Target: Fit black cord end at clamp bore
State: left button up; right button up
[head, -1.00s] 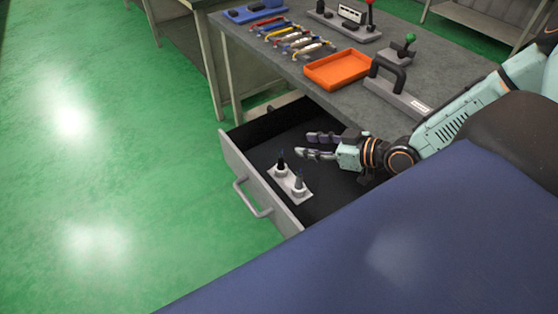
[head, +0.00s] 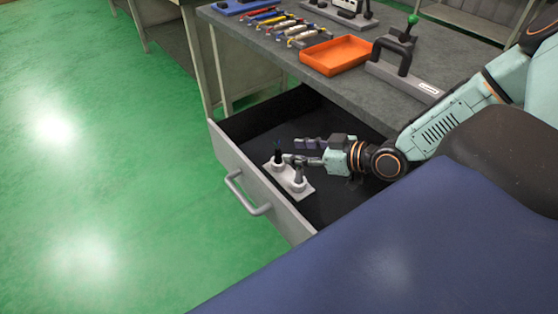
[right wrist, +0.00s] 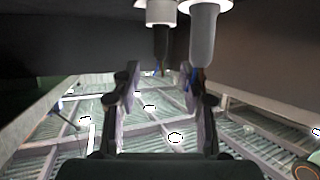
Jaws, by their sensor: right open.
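A white holder (head: 305,191) lies in the open drawer near its front wall. The black cord end (head: 278,155) stands upright in it, with a grey cord end (head: 299,174) beside it, nearer the camera. My right gripper (head: 299,151) is open and empty, its fingers pointing left at the holder. In the right wrist view the black cord end (right wrist: 161,40) hangs from the top, between the lines of the two fingers (right wrist: 160,72). The grey cord end (right wrist: 203,38) is in line with the right finger; contact cannot be told. I cannot make out the clamp bore. My left gripper is not in view.
The drawer's front wall (head: 224,152) and handle (head: 246,196) lie left of the holder. On the grey bench above are an orange tray (head: 336,54), a black-handled block (head: 404,80), a green-knobbed device (head: 404,32) and several coloured tools (head: 280,25).

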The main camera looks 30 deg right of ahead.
aim_at(278, 148)
jog(key=shift+w+a+f, duration=0.15)
jog(key=shift+f, duration=0.05)
jog(key=shift+w+a+f+b, duration=0.15)
jog(key=shift+w+a+b, duration=0.2)
jog(key=shift+w, duration=0.2)
jog(key=shift+w+a+f+b, duration=0.1)
jog(key=shift+w+f+b, duration=0.05)
jog(key=shift+w+b, duration=0.15)
jog(key=shift+b+x, duration=1)
jog(key=shift+b, duration=0.2)
jog(key=shift+b+x, duration=0.55)
jog(key=shift+x, duration=0.5)
jog(key=shift+s, duration=0.15)
jog(key=c, duration=0.9)
grip_shut()
